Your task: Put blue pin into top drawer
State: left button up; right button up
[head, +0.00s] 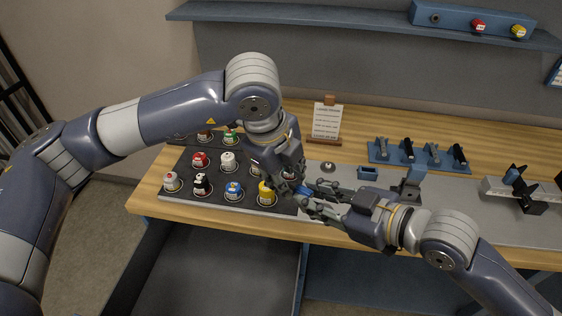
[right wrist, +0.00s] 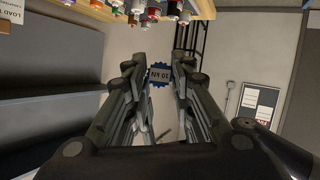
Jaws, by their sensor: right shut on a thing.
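The blue pin (head: 304,190) shows as a small blue piece between my two grippers, over the front edge of the bench. In the right wrist view its blue toothed, marked face (right wrist: 159,75) sits between my finger tips. My right gripper (head: 313,199) is shut on it; the right wrist view shows the fingers (right wrist: 157,68) on either side. My left gripper (head: 295,183) is close beside it, its fingers partly hidden, so I cannot tell its opening or whether it touches the pin. A drawer (head: 222,268) under the bench stands open, with its dark floor bare.
A dark tray (head: 213,199) of several coloured round-topped pieces lies left of the grippers. A blue rack (head: 418,158) with several clips, a small blue block (head: 367,173) and a sign (head: 327,121) stand on the bench. A shelf (head: 350,26) runs above.

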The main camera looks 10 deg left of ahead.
pick_arm(q)
jog(key=shift+w+d+f, duration=0.15)
jog(key=shift+w+f, duration=0.05)
jog(key=shift+f, duration=0.5)
grip_shut()
pick_arm(e)
jog(key=o, duration=1.1)
